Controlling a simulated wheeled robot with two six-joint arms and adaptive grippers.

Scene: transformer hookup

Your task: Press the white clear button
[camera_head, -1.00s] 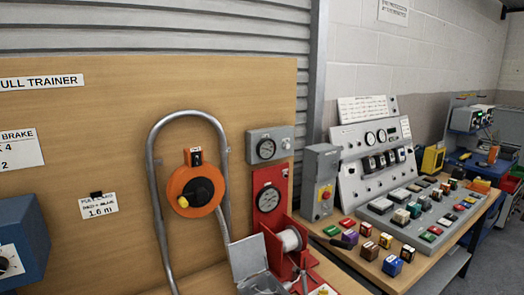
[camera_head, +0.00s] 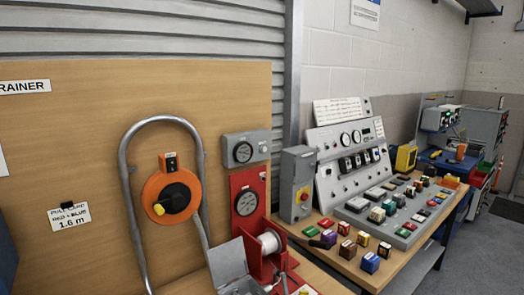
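I cannot single out a white clear button. A sloped grey control panel (camera_head: 330,189) stands on the bench at the right, with two round dials, a small display and a row of dark switches. A flat grey console (camera_head: 352,216) in front of it carries several coloured blocks or buttons. One whitish block (camera_head: 377,214) sits near its front left; its label is too small to read. A grey box (camera_head: 297,166) with a red knob on a yellow plate stands left of the panel. Neither of my grippers shows.
A red spool stand (camera_head: 255,258) is at the front. Loose coloured blocks lie along the wooden bench (camera_head: 400,262). Open floor shows at the right.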

